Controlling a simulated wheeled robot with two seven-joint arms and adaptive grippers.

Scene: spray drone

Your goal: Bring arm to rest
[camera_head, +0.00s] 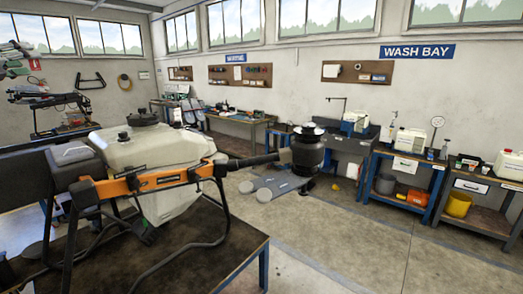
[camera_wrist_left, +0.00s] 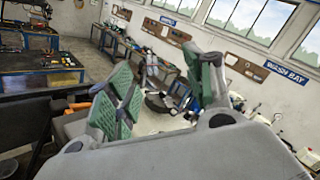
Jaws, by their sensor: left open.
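My left gripper (camera_head: 22,54) is at the upper left edge of the head view, raised and partly cut off by the frame. In the left wrist view its green-padded fingers (camera_wrist_left: 168,80) are spread apart with nothing between them. The spray drone (camera_head: 150,180) sits on a dark-topped workbench (camera_head: 225,252) in the foreground, with a white tank and orange and black arms. My left gripper appears clear of it, up and to the left in the head view. My right gripper is in neither view.
A second drone-like frame (camera_head: 55,103) stands on a bench behind at left. Blue-framed side tables (camera_head: 408,160) line the right wall below the WASH BAY sign (camera_head: 417,51). A grey floor scale-like platform (camera_head: 275,187) lies behind the drone. Open concrete floor (camera_head: 370,245) is at right.

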